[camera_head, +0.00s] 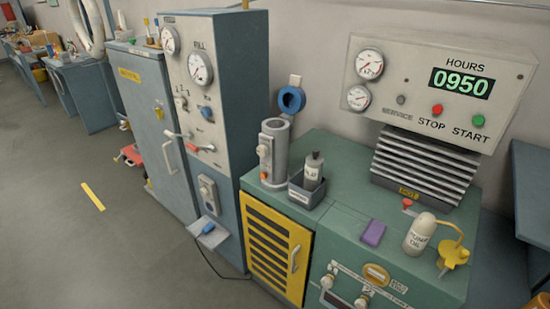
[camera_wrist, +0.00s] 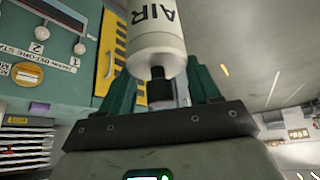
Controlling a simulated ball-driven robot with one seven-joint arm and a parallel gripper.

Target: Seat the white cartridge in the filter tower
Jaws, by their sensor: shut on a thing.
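The white cartridge (camera_wrist: 157,38), printed AIR, is in the wrist view with its dark end piece towards my wrist. My gripper (camera_wrist: 162,84) has its dark green fingers shut on it; the cartridge's far end runs out of the top of the picture. Neither shows in the head view. The filter tower (camera_head: 281,142) appears to be the grey upright cylinder on the green cabinet in the head view. Its top looks open; its inside is too small to make out. The tower is not visible in the wrist view.
A dark tray (camera_head: 300,195) holding a grey bottle (camera_head: 314,169) stands right beside the tower. A blue ring (camera_head: 291,100) hangs on the wall behind. An oil bottle (camera_head: 420,234) and purple block (camera_head: 373,233) sit on the green top (camera_head: 340,200). A tall panel cabinet (camera_head: 240,70) flanks the left.

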